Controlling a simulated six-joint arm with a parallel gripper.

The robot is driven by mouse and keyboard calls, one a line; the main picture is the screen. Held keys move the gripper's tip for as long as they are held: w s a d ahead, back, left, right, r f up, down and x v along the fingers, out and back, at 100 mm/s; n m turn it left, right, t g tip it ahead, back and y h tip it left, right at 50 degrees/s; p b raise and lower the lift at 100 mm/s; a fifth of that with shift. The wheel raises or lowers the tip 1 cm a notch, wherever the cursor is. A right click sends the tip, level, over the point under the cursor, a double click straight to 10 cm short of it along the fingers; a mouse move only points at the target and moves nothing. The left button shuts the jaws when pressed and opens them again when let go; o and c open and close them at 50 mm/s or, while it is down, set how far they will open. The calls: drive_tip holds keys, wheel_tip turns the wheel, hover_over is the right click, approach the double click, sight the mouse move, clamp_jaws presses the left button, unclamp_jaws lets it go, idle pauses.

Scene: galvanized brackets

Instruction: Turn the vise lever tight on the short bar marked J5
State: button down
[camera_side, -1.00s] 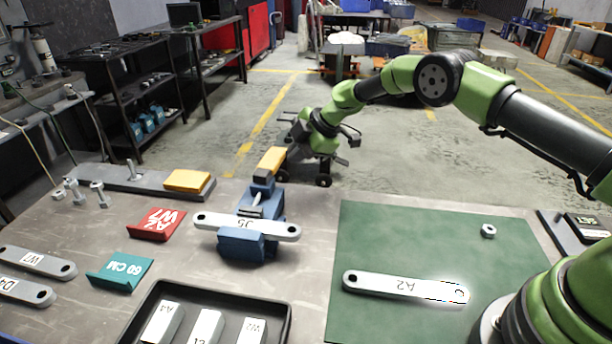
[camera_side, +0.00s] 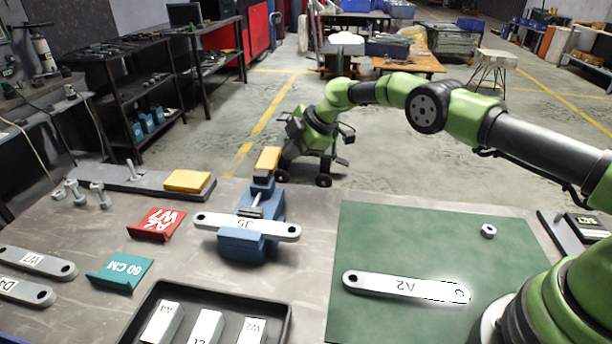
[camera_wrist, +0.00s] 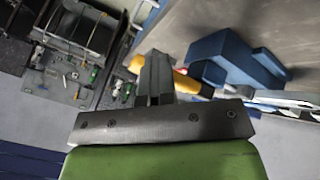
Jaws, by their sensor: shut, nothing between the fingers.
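The blue vise (camera_side: 240,244) stands on the bench, and the short light-grey bar marked J5 (camera_side: 282,231) lies across it at the jaws. Its yellow lever handle (camera_side: 268,160) is at the vise's far end. My gripper (camera_side: 288,152) is just right of the handle in the side view, shut and empty. In the wrist view the shut fingers (camera_wrist: 155,75) are next to the yellow handle (camera_wrist: 186,83) and overlap it in the picture. I cannot tell whether they touch. The blue vise (camera_wrist: 222,58) also shows to the right there.
Bar A2 (camera_side: 385,285) and a nut (camera_side: 488,231) lie on the green mat (camera_side: 400,240). A black tray (camera_side: 283,318) holds several marked bars. Red (camera_side: 158,224) and teal (camera_side: 120,270) brackets, bolts (camera_side: 100,194) and a yellow block (camera_side: 187,180) are at left.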

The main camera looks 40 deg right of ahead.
drive_tip(key=shift+w+a, duration=0.1)
drive_tip(key=shift+a, duration=0.1)
drive_tip(key=shift+s+d, duration=0.25)
drive_tip(key=shift+d, duration=0.05)
drive_tip(key=s+d+r, duration=0.3)
drive_tip(key=d+r, duration=0.5)
drive_tip(key=d, duration=0.1)
wheel_tip(320, 180, up, 24)
drive_tip(key=a+m+t+h, duration=0.2)
drive_tip(key=m+t, duration=0.6)
drive_tip(key=t, duration=0.1)
drive_tip(key=s+d+r+m+h, duration=0.1)
drive_tip(key=s+r+m+h, duration=0.35)
drive_tip(key=s, duration=0.25)
drive_tip(key=s+a+f+m+g+y, duration=0.1)
drive_tip(key=s+f, duration=0.3)
drive_tip(key=s, duration=0.5)
drive_tip(key=s+a+f+m+g+y, duration=0.1)
drive_tip(key=s+a+f+m+g, duration=0.2)
drive_tip(key=s, duration=0.7)
drive_tip(key=s+a+f+m+g+y, duration=0.2)
drive_tip(key=s+f+m+g, duration=0.1)
drive_tip(key=s, duration=0.6)
wheel_tip(320, 180, down, 2)
drive_tip(key=shift+s+a+f+m, duration=0.1)
drive_tip(key=shift+s+a+m, duration=0.2)
drive_tip(key=shift+m, duration=0.45)
